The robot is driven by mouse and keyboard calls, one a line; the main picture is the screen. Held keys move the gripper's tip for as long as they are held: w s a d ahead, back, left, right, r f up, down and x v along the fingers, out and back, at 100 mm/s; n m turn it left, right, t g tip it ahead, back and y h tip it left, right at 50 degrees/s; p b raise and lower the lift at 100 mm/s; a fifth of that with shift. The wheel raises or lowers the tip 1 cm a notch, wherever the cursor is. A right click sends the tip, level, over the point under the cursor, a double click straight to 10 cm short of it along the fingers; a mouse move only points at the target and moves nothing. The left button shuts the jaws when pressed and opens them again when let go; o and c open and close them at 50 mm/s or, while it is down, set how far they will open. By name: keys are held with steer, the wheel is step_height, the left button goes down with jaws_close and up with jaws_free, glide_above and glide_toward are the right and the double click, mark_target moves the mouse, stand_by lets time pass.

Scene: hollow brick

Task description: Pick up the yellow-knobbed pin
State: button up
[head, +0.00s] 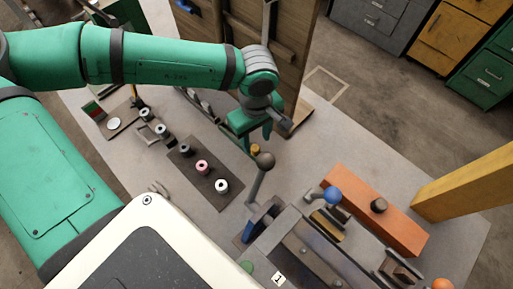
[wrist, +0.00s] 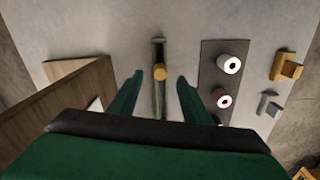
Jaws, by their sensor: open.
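The yellow-knobbed pin (head: 256,149) shows as a small yellow knob just below my gripper (head: 257,139) in the head view; its lower part is hidden. In the wrist view the yellow knob (wrist: 160,73) sits over a narrow dark slot or bar, seen from above. My gripper (wrist: 159,81) is open and points down, with one finger on each side of the knob in that view. Nothing is between the fingers that I can see touching them. How far the fingertips are above the knob is hard to tell.
A dark plate (head: 186,162) with white, red and grey knobs lies to the left. An orange block (head: 375,207) lies to the right.

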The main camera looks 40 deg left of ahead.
mark_target(256, 148)
steer(key=shift+a+f, duration=0.1)
steer(key=shift+f, duration=2.6)
steer(key=shift+c, duration=0.3)
jaws_close()
steer(key=shift+r, duration=0.1)
step_height(256, 148, up, 10)
